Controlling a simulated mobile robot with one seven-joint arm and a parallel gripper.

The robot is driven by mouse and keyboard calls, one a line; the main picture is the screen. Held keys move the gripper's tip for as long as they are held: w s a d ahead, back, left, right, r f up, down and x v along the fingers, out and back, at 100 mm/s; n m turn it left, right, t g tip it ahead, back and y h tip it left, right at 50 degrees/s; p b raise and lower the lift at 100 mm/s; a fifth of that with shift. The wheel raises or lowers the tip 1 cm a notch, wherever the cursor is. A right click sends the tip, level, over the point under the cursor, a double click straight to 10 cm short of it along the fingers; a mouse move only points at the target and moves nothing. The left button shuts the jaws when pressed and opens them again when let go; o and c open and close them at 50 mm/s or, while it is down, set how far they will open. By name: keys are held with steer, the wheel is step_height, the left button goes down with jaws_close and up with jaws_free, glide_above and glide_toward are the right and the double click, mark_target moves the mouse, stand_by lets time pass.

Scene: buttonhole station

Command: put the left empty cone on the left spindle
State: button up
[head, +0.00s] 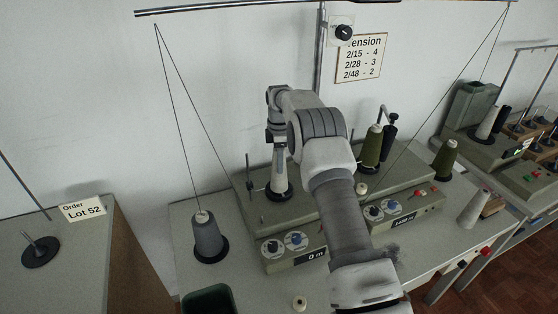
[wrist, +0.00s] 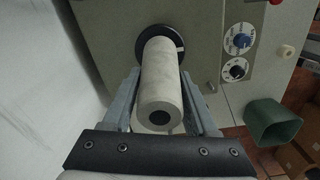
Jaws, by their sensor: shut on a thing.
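The pale empty cone (head: 281,172) stands upright at the left spindle's black disc (head: 274,195) on the machine. In the wrist view the cone (wrist: 160,75) is between my gripper's two fingers (wrist: 162,98), with its wide end against or just over the black disc (wrist: 148,30). I cannot tell whether its base touches the disc. The spindle pin is hidden by the cone. My gripper (head: 278,143) is shut on the cone from above. Another pale cone (head: 474,208) stands at the right of the table.
A grey thread cone (head: 207,238) stands left of the machine. A green cone (head: 371,148) stands on the right spindle, and another green cone (head: 444,160) is farther right. A dark green bin (head: 208,301) is at the front. A thin upright rod (head: 248,170) rises left of the held cone.

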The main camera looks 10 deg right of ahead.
steer(key=shift+f, duration=0.15)
steer(key=o, duration=1.4)
step_height(320, 180, up, 17)
steer(key=p, duration=0.1)
steer(key=shift+r, duration=0.2)
steer(key=shift+s, duration=0.1)
